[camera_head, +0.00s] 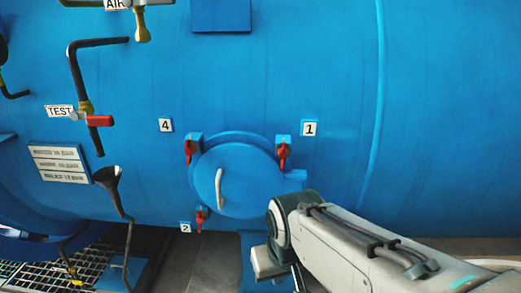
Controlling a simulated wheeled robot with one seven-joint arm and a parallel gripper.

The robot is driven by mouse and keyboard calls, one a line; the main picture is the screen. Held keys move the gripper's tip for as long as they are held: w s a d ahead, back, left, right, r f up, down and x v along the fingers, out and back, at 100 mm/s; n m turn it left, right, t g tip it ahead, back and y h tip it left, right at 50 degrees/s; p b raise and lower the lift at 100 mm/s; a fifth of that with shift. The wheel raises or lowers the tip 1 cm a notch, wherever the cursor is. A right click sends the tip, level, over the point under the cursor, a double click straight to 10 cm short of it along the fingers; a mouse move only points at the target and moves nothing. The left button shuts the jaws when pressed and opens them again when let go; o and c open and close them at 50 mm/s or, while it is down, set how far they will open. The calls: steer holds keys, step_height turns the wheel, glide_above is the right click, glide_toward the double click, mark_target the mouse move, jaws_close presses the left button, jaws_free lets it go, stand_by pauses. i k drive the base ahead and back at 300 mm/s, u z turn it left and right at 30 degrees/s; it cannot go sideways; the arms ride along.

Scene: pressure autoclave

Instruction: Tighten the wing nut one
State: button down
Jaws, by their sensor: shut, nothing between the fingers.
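Wing nut one is the red wing nut (283,154) at the upper right of the round blue hatch (243,180). It hangs in a blue lug, just left of the label "1" (310,128). My arm comes in from the lower right, and its bent joint is below and right of the hatch, apart from the nut in the picture. My gripper cannot be made out; the arm's end is hidden or below the frame.
Red wing nuts sit by label 4 (189,150) and label 2 (201,218). A pale curved handle (219,188) is on the hatch. At left are the TEST valve (99,120), pipes and a funnel (109,178). The blue vessel wall (320,60) above the hatch is mostly clear.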

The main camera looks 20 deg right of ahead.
mark_target(282, 152)
steer(key=z, duration=2.1)
steer(key=k, duration=0.6)
steer(key=u, duration=0.95)
steer(key=i, duration=0.25)
steer(key=z, duration=0.1)
